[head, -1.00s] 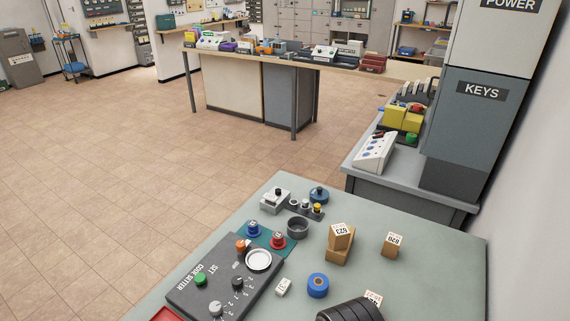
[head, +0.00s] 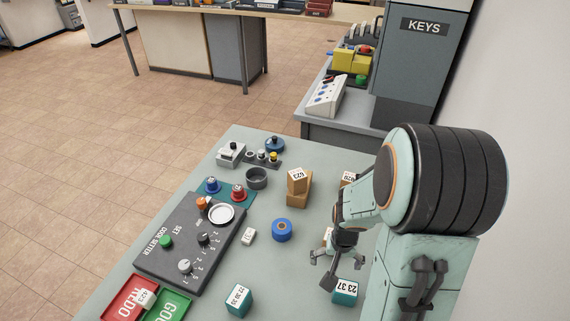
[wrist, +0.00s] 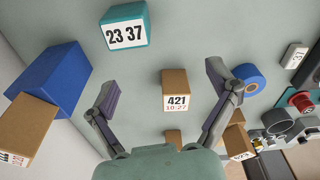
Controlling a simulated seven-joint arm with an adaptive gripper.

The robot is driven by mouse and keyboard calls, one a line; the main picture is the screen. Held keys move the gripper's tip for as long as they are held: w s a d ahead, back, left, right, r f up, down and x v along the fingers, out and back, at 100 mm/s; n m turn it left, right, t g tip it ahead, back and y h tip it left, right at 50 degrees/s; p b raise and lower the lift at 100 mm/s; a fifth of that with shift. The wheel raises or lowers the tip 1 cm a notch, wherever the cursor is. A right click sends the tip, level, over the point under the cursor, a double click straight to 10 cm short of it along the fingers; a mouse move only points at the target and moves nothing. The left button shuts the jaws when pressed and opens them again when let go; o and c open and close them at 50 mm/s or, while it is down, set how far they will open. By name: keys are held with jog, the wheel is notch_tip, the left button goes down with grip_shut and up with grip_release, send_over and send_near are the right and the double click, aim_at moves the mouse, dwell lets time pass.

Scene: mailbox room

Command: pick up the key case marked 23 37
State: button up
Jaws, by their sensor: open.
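The key case marked 23 37 (head: 345,291) is a teal block with a white label on the bench, near the bottom of the head view. In the wrist view the same case (wrist: 125,27) is at top left, beyond my fingertips and apart from them. My gripper (head: 340,272) is open and empty above the bench, just behind the case in the head view. In the wrist view my gripper (wrist: 163,86) has its fingers spread on both sides of a brown box marked 421 (wrist: 175,90), which lies below. A second teal case (head: 238,299) stands to the left, its label hard to read.
A blue tape roll (head: 282,230), a small white tag (head: 249,235) and brown boxes (head: 298,188) stand on the bench. The code setter panel (head: 190,245) and red and green trays (head: 130,299) are at left. A blue box (wrist: 45,82) lies left in the wrist view.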

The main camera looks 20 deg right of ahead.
aim_at(347, 287)
jog(key=shift+m+g+y, duration=0.4)
jog(key=shift+m+g, duration=0.2)
jog(key=shift+m, duration=0.1)
jog(key=s+f, duration=0.1)
jog(key=s+d+f, duration=0.1)
jog(key=s+f, duration=0.1)
jog(key=shift+s+d+f, duration=0.15)
jog(key=shift+s+d, duration=0.05)
jog(key=shift+d, duration=0.05)
jog(key=shift+s+d+f, duration=0.15)
jog(key=shift+f, duration=0.15)
notch_tip(347, 287, down, 6)
jog(key=shift+f, duration=0.1)
jog(key=c, duration=1.3)
